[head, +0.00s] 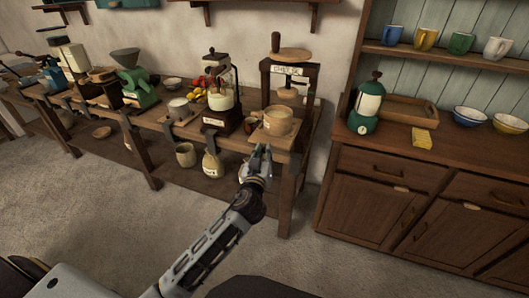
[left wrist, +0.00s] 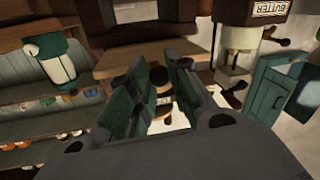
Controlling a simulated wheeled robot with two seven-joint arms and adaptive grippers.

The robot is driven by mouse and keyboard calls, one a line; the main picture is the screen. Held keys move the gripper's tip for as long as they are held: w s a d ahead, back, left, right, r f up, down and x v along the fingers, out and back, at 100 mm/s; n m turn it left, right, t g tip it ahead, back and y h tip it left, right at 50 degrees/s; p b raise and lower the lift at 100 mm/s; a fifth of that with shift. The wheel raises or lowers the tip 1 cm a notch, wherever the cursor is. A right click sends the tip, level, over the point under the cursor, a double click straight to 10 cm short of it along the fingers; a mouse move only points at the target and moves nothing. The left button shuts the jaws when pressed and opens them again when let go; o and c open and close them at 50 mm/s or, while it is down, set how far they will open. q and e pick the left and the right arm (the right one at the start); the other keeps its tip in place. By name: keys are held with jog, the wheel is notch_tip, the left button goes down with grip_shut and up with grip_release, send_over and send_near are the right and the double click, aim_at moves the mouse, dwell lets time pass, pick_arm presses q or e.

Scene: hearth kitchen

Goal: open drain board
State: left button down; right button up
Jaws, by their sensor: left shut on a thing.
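The cheese press (head: 289,70) stands at the right end of the long wooden bench, with a round wooden tub (head: 278,120) below its screw. The drain board (head: 268,140) is the pale wooden slab under the tub, at the bench's front edge. My left gripper (head: 261,152) is at the front of this board, shut on its front part. In the left wrist view, the green-padded fingers (left wrist: 150,100) stand either side of dark round knob-like parts (left wrist: 157,76) by the board (left wrist: 130,58). The exact grip is partly hidden by the fingers. My right gripper is out of view.
A butter churn (head: 222,95), a green grinder (head: 137,80) and other devices stand left along the bench. Jugs (head: 212,163) sit on its lower shelf. A wooden cabinet (head: 400,190) stands at right, holding a green lantern (head: 367,105) and bowls. The floor in front is clear.

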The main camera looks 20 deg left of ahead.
pick_arm(q)
jog(key=c, duration=1.7)
grip_release()
jog(key=shift+o, duration=0.7)
jog(key=shift+s, duration=0.1)
jog(key=shift+s+d, duration=0.2)
jog(key=shift+s, duration=1)
jog(key=s+d, duration=0.1)
jog(key=s, duration=0.8)
jog(key=shift+d, duration=0.3)
jog(key=shift+s, duration=0.1)
